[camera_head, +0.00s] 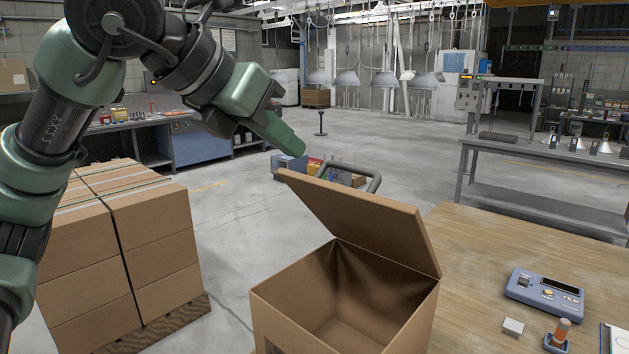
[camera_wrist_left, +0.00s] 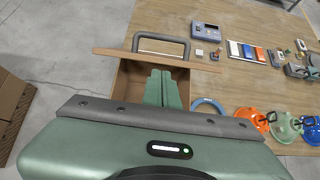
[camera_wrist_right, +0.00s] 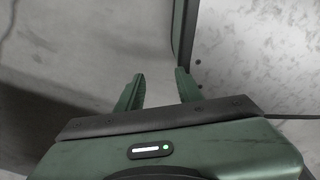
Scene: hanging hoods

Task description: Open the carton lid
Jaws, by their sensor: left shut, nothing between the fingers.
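The brown carton (camera_head: 270,309) stands at the left end of the wooden table with its top open and its inside in view. Its lid (camera_head: 370,220) is raised and tilted above the opening; a grey loop handle (camera_head: 374,183) shows behind it. In the left wrist view the lid (camera_wrist_left: 110,52) is a thin strip, with the handle (camera_wrist_left: 187,47) beyond. My left gripper (camera_head: 294,145) is shut and empty, just above the lid's left corner in the head view; I cannot tell if they touch. My right gripper (camera_wrist_right: 158,88) is open and empty, away from the carton.
The wooden table (camera_head: 480,240) carries a blue-grey device (camera_head: 545,292), a small white block (camera_head: 513,327) and an orange-topped stamp (camera_head: 559,333). Strapped boxes (camera_head: 150,235) stand on a pallet at left. Helmets (camera_wrist_left: 285,126) lie on the table in the left wrist view.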

